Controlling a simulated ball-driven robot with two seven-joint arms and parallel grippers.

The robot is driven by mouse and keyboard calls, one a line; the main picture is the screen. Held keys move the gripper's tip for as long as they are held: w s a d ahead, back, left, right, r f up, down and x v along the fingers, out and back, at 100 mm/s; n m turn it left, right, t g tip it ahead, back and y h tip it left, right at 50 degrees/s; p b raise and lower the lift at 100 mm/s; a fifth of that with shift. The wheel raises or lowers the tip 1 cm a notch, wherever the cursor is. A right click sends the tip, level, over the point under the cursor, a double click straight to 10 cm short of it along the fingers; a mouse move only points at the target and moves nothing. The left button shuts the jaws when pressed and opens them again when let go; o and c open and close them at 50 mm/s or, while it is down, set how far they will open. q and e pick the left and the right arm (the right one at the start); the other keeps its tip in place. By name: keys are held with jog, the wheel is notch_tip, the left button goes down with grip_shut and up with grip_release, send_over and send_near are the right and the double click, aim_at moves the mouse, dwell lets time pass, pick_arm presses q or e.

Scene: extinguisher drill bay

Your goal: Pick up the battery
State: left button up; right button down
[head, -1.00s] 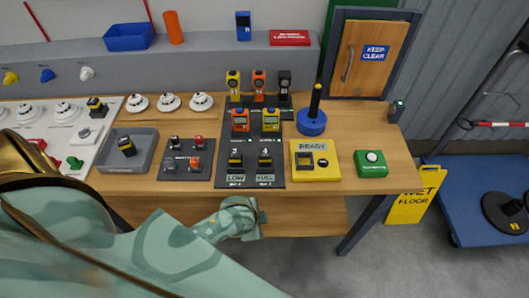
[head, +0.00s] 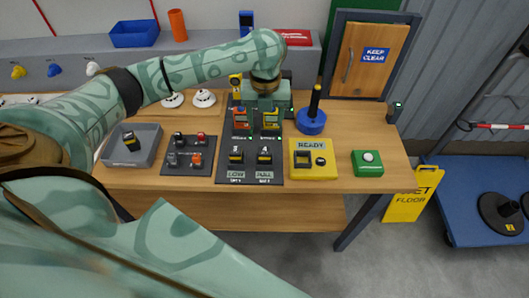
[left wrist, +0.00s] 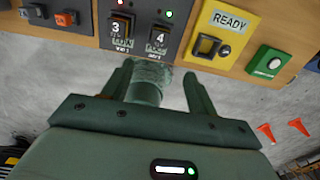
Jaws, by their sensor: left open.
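Another black-and-yellow battery (head: 130,141) lies in the grey tray (head: 150,157).
A yellow READY tester (head: 314,172) and a green button box (head: 367,165) stand right of the panel. A blue base with a black handle (head: 312,122) is behind them. A small black board with several blocks (head: 175,168) lies left.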

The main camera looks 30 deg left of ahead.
aim_at(265, 151)
pick_arm(q)
notch_tip(265, 151, down, 11)
jog(key=b, duration=0.3)
jog(key=shift+f, duration=0.1)
notch_tip(265, 151, down, 5)
jog(key=shift+a+r+b, duration=0.1)
jog(key=shift+r+b, duration=0.05)
jog(key=shift+b, duration=1)
jog(key=shift+r, duration=0.1)
jog(key=c, duration=1.3)
